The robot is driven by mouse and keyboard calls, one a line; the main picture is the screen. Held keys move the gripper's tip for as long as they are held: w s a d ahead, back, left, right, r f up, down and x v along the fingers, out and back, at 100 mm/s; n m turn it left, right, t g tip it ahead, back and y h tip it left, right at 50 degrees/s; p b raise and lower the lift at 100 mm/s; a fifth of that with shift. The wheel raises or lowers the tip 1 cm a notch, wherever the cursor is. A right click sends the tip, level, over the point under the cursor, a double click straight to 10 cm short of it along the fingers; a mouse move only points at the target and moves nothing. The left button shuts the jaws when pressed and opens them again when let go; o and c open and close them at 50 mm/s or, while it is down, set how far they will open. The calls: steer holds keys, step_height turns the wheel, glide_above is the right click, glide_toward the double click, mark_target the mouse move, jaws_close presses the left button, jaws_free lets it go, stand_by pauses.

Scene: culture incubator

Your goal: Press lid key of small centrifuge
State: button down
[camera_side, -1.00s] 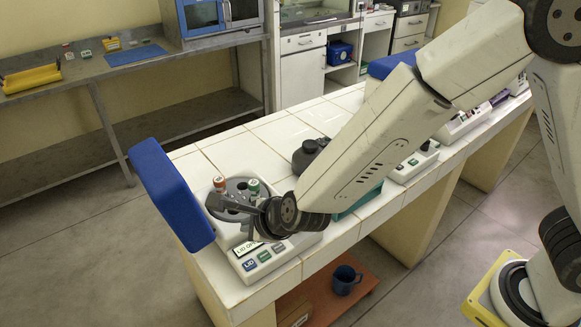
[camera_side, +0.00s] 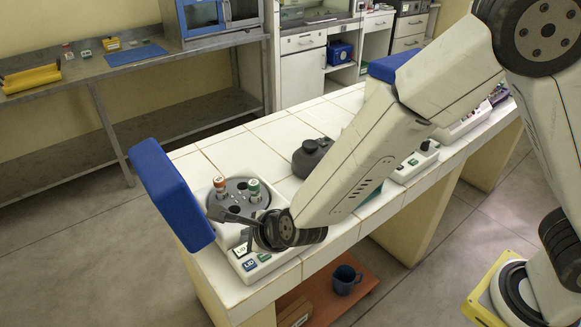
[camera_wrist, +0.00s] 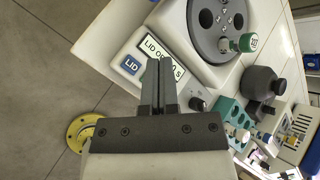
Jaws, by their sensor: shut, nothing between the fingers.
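The small centrifuge (camera_side: 232,262) stands at the near left end of the tiled bench, its blue lid (camera_side: 168,190) raised. Its grey rotor (camera_side: 222,190) holds an orange-capped and a green-capped tube. The blue lid key (camera_side: 249,265) is on the front panel and also shows in the wrist view (camera_wrist: 131,65). My gripper (camera_side: 249,243) is shut and empty above the panel. In the wrist view its fingertips (camera_wrist: 160,62) appear just right of the lid key, covering part of the "LID OPEN" display (camera_wrist: 150,46) and a green key. Contact cannot be told.
A dark, lidded round vessel (camera_side: 311,156) and a teal rack (camera_wrist: 233,117) stand on the bench beside the centrifuge. Bare tiles lie behind the centrifuge.

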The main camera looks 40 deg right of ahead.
mark_target(253, 265)
steer(key=shift+f, duration=3.15)
steer(key=shift+f, duration=0.8)
stand_by(0.7)
steer(key=shift+r, duration=0.8)
steer(key=shift+r, duration=0.1)
steer(key=shift+r, duration=2.4)
